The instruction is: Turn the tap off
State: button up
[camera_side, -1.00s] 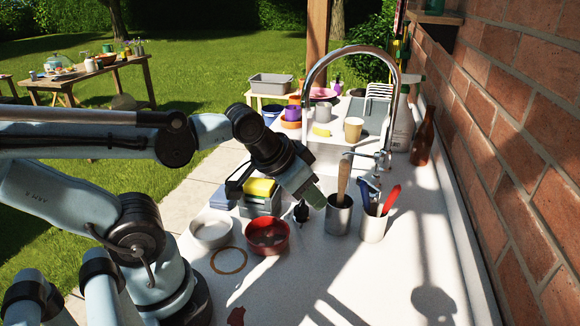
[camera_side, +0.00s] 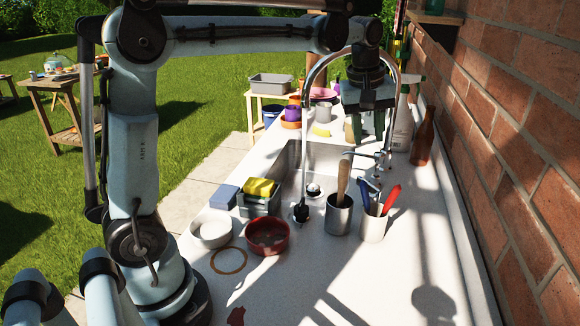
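The tap is a tall chrome gooseneck (camera_side: 305,120) arching over the sink (camera_side: 287,165). A chrome side lever (camera_side: 362,154) sticks out left from the tap's body near the right side of the sink. My gripper (camera_side: 368,138) points down at the upper right, above the lever and in line with the tap's arch. Its two greenish fingers are apart with nothing seen between them. It hides part of the arch and what lies behind.
Metal cups with utensils (camera_side: 339,215) (camera_side: 373,222) stand just in front of the tap. A brown bottle (camera_side: 423,138) and the brick wall (camera_side: 510,130) bound the right. A red bowl (camera_side: 267,250), white bowl (camera_side: 212,243) and sponge caddy (camera_side: 258,206) stand left. The front counter is mostly clear.

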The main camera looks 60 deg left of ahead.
aim_at(371, 185)
jog(key=w+a+f+n+g, duration=0.2)
jog(key=w+a+f+n, duration=0.15)
jog(key=w+n, duration=0.3)
jog(key=f, duration=1.2)
jog(key=shift+w+d+f, duration=0.1)
jog(key=shift+d+f, duration=0.15)
jog(key=shift+d, duration=0.1)
grip_shut()
